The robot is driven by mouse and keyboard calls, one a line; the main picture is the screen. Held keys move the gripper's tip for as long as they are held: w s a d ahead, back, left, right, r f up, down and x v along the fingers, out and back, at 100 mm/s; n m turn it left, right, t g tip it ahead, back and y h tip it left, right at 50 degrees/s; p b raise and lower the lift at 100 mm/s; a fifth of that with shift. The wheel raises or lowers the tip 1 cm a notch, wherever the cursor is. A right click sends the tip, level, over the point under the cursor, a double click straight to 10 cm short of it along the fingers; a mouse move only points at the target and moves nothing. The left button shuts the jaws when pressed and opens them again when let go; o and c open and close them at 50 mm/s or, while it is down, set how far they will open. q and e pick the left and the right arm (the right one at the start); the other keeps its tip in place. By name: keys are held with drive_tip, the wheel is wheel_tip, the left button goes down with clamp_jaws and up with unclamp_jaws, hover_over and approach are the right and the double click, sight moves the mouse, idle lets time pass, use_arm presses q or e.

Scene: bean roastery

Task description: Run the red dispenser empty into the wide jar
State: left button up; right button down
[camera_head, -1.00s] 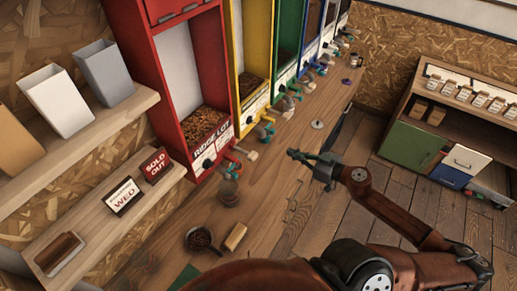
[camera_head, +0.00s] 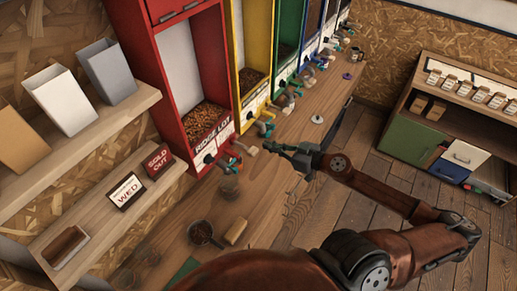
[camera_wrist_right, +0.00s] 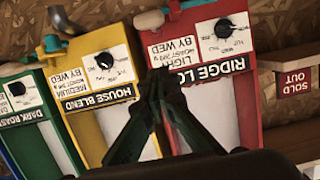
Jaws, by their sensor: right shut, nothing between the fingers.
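The red dispenser (camera_head: 164,82), labelled RIDGE LOT, stands at the left end of a row, with brown beans (camera_head: 205,119) behind its window. Teal and tan fittings (camera_head: 230,163) stick out at its base. A small clear jar (camera_head: 229,186) stands on the counter below them; whether it is the wide one I cannot tell. My right gripper (camera_head: 274,149) is shut and empty, to the right of these fittings and apart from them. In the right wrist view its fingertips (camera_wrist_right: 162,84) show together in front of the red dispenser (camera_wrist_right: 246,92). My left gripper is out of view.
A yellow dispenser (camera_head: 240,60) stands beside the red one, with more colours behind. A dark pan of beans (camera_head: 200,234) and a tan block (camera_head: 236,231) lie on the near counter. Signs (camera_head: 157,160) and bins (camera_head: 105,71) sit on the left shelves.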

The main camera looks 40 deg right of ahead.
sight(245, 147)
drive_tip(key=w+a+f, duration=0.1)
drive_tip(key=w+f, duration=0.3)
drive_tip(key=f, duration=0.1)
drive_tip(key=shift+w+a+f, duration=0.15)
drive_tip(key=shift+w+a, duration=0.05)
drive_tip(key=shift+w, duration=0.15)
idle(0.3)
